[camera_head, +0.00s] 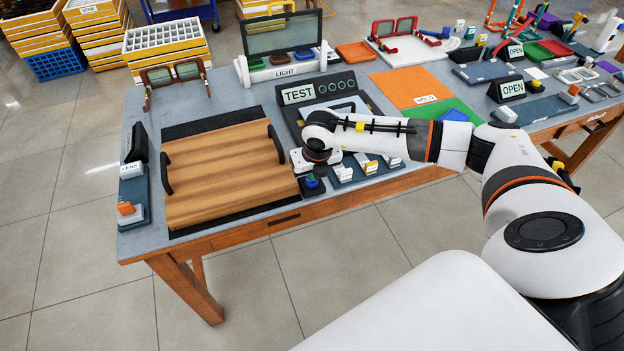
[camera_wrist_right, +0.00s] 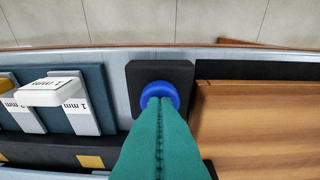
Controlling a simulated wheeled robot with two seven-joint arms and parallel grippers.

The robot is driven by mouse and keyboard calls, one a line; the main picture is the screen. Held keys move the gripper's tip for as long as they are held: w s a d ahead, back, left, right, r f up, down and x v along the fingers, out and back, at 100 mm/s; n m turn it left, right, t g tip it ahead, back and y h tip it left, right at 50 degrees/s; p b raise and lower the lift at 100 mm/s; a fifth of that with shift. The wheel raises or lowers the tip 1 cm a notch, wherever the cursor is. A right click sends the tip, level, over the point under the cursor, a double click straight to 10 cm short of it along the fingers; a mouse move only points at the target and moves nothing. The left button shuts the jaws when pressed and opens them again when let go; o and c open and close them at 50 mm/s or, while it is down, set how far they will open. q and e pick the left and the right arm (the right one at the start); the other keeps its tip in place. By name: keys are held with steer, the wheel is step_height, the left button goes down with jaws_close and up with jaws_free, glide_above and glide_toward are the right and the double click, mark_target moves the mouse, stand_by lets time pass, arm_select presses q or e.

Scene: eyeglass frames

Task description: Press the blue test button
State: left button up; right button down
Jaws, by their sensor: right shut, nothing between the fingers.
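The blue test button (camera_wrist_right: 158,88) is a round cap on a square black base (camera_wrist_right: 135,75) in the right wrist view. In the head view the blue button (camera_head: 313,183) sits near the table's front edge, beside the wooden board. My right gripper (camera_wrist_right: 160,103) has its teal fingers shut and empty. Their tips are right over the button and overlap its near part; I cannot tell whether they press it. In the head view my right gripper (camera_head: 311,176) points down at the button, mostly hidden under my wrist. My left gripper is not in view.
A wooden board with black handles (camera_head: 220,170) lies left of the button. White blocks marked 1 mm (camera_wrist_right: 85,100) stand on a blue-grey tray on the other side. A black TEST panel (camera_head: 330,90) stands behind. The floor in front is clear.

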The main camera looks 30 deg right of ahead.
steer(key=shift+f+b, duration=0.3)
steer(key=shift+r, duration=0.15)
steer(key=shift+r+p, duration=1.85)
steer(key=shift+r, duration=0.9)
